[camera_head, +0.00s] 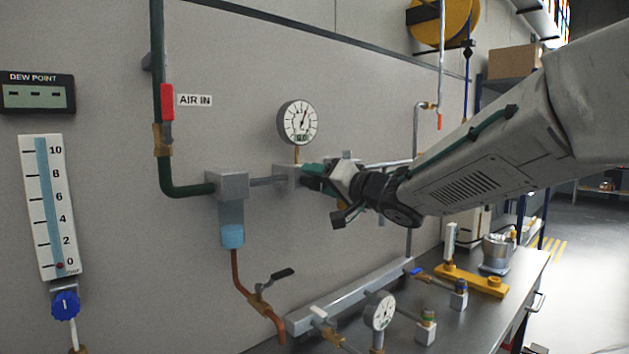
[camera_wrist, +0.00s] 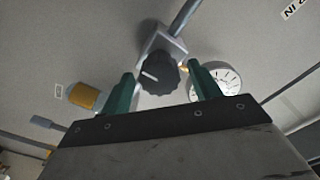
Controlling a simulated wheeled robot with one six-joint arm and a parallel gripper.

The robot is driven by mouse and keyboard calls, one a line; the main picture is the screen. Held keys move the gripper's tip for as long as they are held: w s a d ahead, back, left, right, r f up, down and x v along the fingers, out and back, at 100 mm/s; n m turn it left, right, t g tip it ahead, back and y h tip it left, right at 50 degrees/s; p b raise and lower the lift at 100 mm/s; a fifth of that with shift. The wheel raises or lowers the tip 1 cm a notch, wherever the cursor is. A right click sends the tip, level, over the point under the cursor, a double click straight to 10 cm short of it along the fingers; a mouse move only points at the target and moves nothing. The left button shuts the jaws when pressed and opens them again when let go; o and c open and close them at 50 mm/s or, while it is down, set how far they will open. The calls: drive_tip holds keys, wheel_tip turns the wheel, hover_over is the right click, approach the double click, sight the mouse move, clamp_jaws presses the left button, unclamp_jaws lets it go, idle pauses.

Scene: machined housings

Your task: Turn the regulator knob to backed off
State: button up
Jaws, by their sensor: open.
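The regulator knob (camera_wrist: 159,74) is black and ribbed with a pale pointer line, on a grey block (camera_wrist: 160,42) in the wrist view. My gripper (camera_wrist: 162,82) is open, with one green finger on each side of the knob in that picture. I cannot tell whether the fingers touch it. In the head view my gripper (camera_head: 314,178) is at the regulator block (camera_head: 287,177) on the wall pipe, and it hides the knob. A round gauge (camera_head: 298,122) stands above the block, and it also shows in the wrist view (camera_wrist: 215,83), right of the right finger.
A filter bowl (camera_head: 232,236) hangs left of the regulator. A red-handled valve (camera_head: 167,102) sits beside the AIR IN label (camera_head: 195,100). A blue knob (camera_head: 65,305) is below the flow scale (camera_head: 49,207). The bench (camera_head: 470,318) below carries a small gauge (camera_head: 380,310) and fittings.

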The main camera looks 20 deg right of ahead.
drive_tip(key=shift+x, duration=1.05)
drive_tip(key=c, duration=1)
drive_tip(key=shift+o, duration=0.2)
